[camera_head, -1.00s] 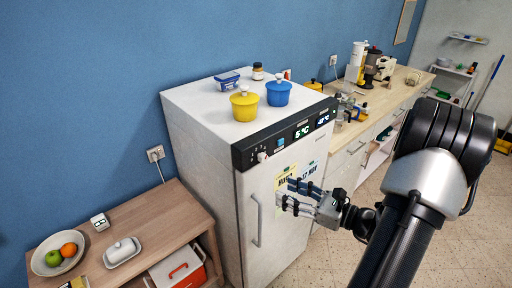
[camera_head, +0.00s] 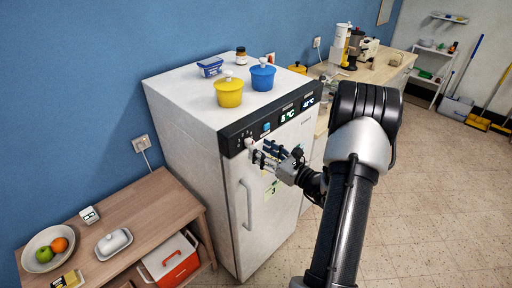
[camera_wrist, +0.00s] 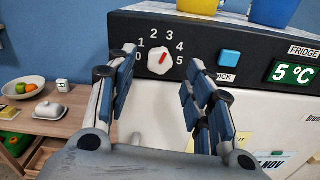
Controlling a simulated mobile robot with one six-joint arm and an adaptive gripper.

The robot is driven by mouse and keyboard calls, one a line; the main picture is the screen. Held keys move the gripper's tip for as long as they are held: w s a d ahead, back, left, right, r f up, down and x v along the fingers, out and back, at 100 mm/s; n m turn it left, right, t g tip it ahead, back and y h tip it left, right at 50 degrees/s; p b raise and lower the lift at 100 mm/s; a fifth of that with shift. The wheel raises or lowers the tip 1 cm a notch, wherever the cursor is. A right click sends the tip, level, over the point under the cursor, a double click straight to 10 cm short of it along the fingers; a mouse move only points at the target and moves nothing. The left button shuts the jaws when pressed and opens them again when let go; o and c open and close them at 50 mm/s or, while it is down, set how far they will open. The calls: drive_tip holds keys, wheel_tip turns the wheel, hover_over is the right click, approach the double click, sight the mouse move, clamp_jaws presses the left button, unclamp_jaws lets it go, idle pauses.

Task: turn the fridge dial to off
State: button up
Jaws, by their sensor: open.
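The fridge dial (camera_wrist: 160,60) is a white knob on the black control strip, with a scale from 0 to 5 around it. Its red mark points up and slightly right, roughly toward 3. In the head view the dial (camera_head: 248,143) is at the left end of the strip. My gripper (camera_head: 262,154) is open in front of the fridge door, just right of and below the dial. In the wrist view its fingers stand either side of the dial, and the dial shows clear between them. I see no contact. The fridge (camera_head: 190,130) is white and its door is shut.
A blue button (camera_wrist: 229,58) and a green 5 °C display (camera_wrist: 292,73) are right of the dial. Yellow (camera_head: 229,94) and blue (camera_head: 263,77) pots stand on the fridge top. A vertical door handle (camera_head: 246,205) sticks out below. A wooden sideboard (camera_head: 150,215) stands left.

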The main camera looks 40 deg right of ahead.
sight(252, 144)
drive_tip(key=shift+w+a, duration=0.1)
drive_tip(key=shift+w, duration=1.55)
drive_tip(key=c, duration=1.1)
